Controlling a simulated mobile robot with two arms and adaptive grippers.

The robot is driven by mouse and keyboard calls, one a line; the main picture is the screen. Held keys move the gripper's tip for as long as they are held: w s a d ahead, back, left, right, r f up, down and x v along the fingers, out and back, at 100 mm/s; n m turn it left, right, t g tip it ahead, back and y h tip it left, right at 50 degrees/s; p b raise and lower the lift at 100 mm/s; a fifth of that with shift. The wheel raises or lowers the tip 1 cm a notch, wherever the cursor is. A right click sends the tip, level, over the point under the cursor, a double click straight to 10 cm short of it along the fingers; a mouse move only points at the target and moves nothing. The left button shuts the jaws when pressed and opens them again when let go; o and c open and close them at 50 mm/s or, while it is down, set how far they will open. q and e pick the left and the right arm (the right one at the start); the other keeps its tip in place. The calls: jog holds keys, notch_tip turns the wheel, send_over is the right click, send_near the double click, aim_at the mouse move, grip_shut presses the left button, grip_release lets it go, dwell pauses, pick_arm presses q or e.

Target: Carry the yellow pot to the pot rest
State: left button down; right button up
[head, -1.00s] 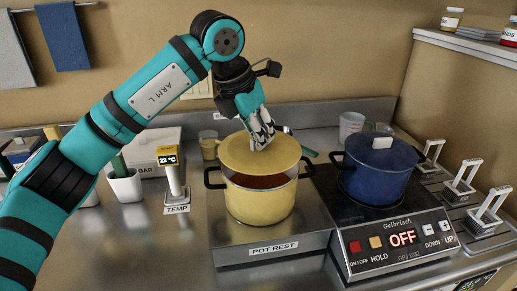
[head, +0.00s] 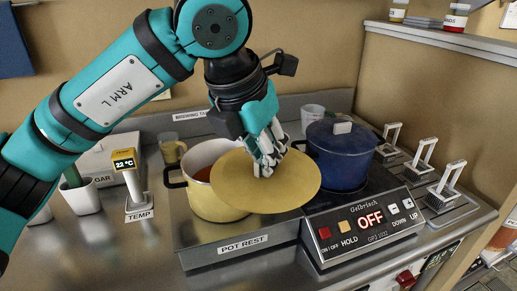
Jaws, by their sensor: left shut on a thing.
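The yellow pot (head: 207,203) stands on the pot rest (head: 233,247), the steel platform left of the cooker. Its mouth is partly open to view, with reddish-brown contents inside. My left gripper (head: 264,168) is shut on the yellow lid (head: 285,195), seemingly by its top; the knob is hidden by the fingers. The lid is off the pot's mouth, to its right and tilted toward me, and covers the pot's right side and part of the cooker's edge. My right gripper is not in view.
A blue lidded pot (head: 341,157) stands on the cooker (head: 365,225), whose display reads OFF. A TEMP probe stand (head: 130,182) and a white cup (head: 81,194) are on the left. Baskets with white handles (head: 447,187) line the right. A measuring cup (head: 172,149) stands behind the yellow pot.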

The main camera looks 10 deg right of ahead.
aim_at(243, 148)
pick_arm(q)
jog(key=w+r+n+p, duration=0.1)
jog(key=w+p, duration=0.1)
jog(key=p, duration=0.1)
jog(key=w+a+r+n+p, duration=0.1)
jog(key=w+p, duration=0.2)
jog(key=w+a+r+p, duration=0.1)
jog(key=w+p, duration=0.1)
jog(key=p, duration=0.1)
jog(key=shift+w+a+r+n+y, duration=0.1)
jog(key=shift+w+a+n+y, duration=0.1)
jog(key=shift+a+n+y, duration=0.15)
jog(key=w+a+n+t+y+p, duration=0.1)
jog(key=w+a+n+p, duration=0.25)
jog(key=w+p, duration=0.4)
notch_tip(243, 148, down, 7)
jog(key=s+b, duration=0.1)
jog(key=b, duration=0.1)
jog(key=shift+s+a+f+m, duration=0.2)
jog(key=shift+s+a+m, duration=0.1)
jog(key=shift+b, duration=0.7)
dwell(0.9)
jog(key=shift+f+b, duration=0.15)
jog(key=shift+b, duration=0.8)
dwell(0.8)
dwell(0.3)
jog(key=c, duration=0.8)
grip_release()
